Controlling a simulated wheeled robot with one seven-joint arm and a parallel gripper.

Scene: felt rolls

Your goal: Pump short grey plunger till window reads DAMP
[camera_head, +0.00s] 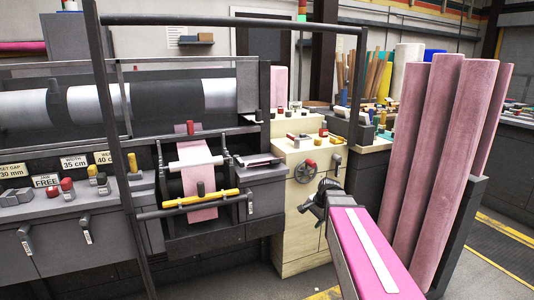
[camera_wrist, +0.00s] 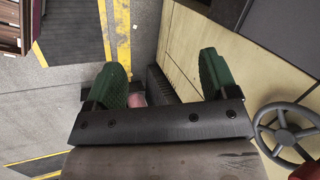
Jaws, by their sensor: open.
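My gripper (camera_head: 317,201) is a small dark shape at the end of my magenta arm, in front of the cream cabinet. In the wrist view its two green fingertips (camera_wrist: 163,78) are wide apart, with nothing held between them. I cannot pick out a short grey plunger for certain; small knobs and levers stand on the machine and cabinet top. No window reading DAMP can be made out.
A grey handwheel (camera_head: 305,172) is on the cabinet (camera_head: 290,235) front, close to my gripper; it shows at right in the wrist view (camera_wrist: 286,132). Tall pink felt rolls (camera_head: 440,150) stand to the right. A yellow bar (camera_head: 200,200) crosses the machine. Floor lies below my gripper.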

